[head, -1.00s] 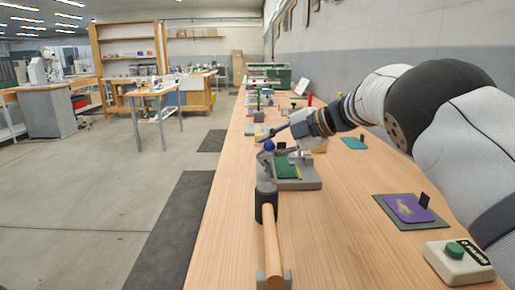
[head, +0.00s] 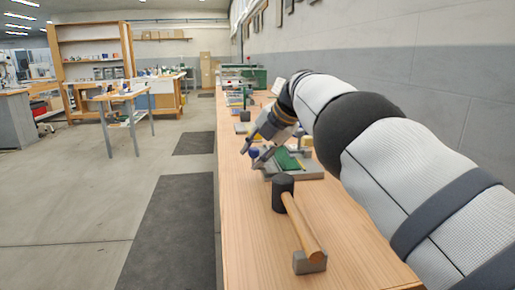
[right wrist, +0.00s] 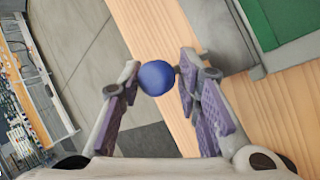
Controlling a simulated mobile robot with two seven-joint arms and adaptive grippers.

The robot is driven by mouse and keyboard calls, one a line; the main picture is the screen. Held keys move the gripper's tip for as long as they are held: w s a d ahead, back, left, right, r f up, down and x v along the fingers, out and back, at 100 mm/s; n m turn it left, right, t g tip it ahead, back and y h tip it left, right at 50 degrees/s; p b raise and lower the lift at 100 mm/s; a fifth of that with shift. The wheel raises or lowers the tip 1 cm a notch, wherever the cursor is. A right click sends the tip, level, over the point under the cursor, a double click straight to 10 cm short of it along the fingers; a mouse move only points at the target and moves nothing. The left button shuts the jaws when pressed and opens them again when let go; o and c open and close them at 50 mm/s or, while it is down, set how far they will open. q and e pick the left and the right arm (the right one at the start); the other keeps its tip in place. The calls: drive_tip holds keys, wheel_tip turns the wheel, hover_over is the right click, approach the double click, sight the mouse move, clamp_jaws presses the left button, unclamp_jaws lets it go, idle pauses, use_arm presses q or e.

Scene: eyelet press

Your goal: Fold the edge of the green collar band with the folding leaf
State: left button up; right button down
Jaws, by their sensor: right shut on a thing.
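The green collar band (head: 286,160) lies on a grey fixture on the bench, on the far side of the mallet. It also shows at the top right of the right wrist view (right wrist: 292,18). A blue ball knob (right wrist: 156,78) stands out over the left edge of the bench, joined to the fixture's side; the folding leaf itself is hard to make out. My right gripper (right wrist: 154,76) is shut on this knob, with a purple-padded finger on each side. In the head view the gripper (head: 251,149) is left of the fixture. My left gripper is out of view.
More fixtures stand farther along the bench. The bench's left edge drops to floor with dark mats (head: 175,230).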

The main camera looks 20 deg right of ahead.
drive_tip(key=shift+a+f, duration=0.65)
drive_tip(key=shift+f, duration=0.25)
drive_tip(key=c, duration=1.3)
unclamp_jaws()
drive_tip(key=shift+w, duration=0.1)
drive_tip(key=shift+c, duration=0.2)
drive_tip(key=shift+a+f, duration=0.1)
drive_tip(key=shift+d+r, duration=0.2)
drive_tip(key=shift+r, duration=0.15)
drive_tip(key=v, duration=1.2)
drive_tip(key=shift+r, duration=0.3)
